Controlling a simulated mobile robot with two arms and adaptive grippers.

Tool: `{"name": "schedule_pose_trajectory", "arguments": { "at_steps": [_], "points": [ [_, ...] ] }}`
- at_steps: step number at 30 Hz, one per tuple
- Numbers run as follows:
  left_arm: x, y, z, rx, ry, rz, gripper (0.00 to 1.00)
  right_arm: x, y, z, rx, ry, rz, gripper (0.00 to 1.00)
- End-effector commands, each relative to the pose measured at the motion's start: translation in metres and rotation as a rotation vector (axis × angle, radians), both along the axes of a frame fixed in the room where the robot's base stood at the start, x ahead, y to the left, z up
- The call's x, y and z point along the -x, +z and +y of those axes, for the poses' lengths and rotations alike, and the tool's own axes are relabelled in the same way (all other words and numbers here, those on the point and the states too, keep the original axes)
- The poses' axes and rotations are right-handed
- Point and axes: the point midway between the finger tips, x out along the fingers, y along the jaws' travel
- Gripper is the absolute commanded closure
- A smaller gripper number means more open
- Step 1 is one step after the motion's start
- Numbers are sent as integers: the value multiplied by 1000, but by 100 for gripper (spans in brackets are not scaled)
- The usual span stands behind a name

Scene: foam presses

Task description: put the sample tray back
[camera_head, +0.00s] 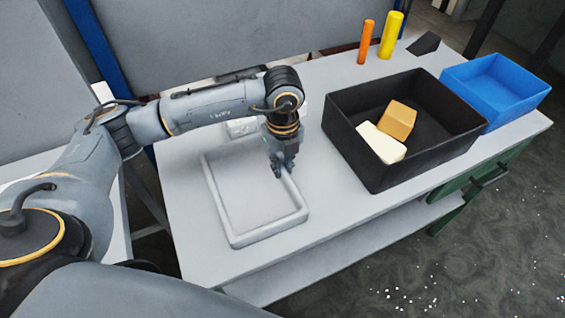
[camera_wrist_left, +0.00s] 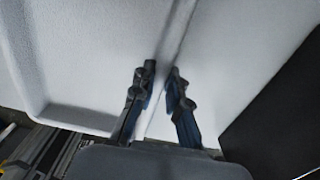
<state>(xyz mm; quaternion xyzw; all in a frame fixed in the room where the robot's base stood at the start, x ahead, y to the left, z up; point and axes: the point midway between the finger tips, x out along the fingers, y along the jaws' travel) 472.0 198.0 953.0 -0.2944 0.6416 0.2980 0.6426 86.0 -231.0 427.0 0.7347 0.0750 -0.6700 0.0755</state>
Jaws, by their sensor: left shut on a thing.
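The sample tray (camera_head: 235,237) is a shallow, light grey tray with a raised rim, on the left half of the grey table in the head view. My left gripper (camera_head: 279,172) points down at the tray's right rim and is shut on it. In the left wrist view the two fingertips (camera_wrist_left: 163,85) stand on either side of the rim, with the tray floor (camera_wrist_left: 90,60) to the left. I cannot tell whether the tray touches the table or is slightly raised. My right gripper is not in view.
A black bin (camera_head: 362,165) with a white block (camera_head: 381,143) and an orange block (camera_head: 398,121) stands right of the tray. A blue bin (camera_head: 500,110) is beyond it. Orange (camera_head: 366,42) and yellow (camera_head: 390,35) cylinders stand at the back. A pale object (camera_head: 240,127) sits behind the tray.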

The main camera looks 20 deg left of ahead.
Motion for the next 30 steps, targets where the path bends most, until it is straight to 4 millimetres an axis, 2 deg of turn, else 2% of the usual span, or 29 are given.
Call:
{"name": "schedule_pose_trajectory", "arguments": {
  "at_steps": [5, 6, 8, 9, 17, 21, 26, 30],
  "points": [
    [0, -5, 0, 0, 0, 0, 100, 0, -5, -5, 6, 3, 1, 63],
    [0, -3, 0, 0, 0, 0, 78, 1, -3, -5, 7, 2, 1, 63],
    [0, -3, 0, 0, 0, 0, 66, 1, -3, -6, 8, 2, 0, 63],
    [0, -2, 0, 0, 0, 0, 63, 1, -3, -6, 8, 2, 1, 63],
    [0, -2, 0, 0, 0, 0, 63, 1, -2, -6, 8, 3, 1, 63],
    [-1, 5, -1, 1, -1, -2, 63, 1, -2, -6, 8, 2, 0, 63],
    [-2, 32, -1, 2, -1, -7, 63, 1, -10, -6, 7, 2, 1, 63],
    [-2, 64, -1, 2, -2, -7, 63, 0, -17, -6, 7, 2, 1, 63]
  ]
}}
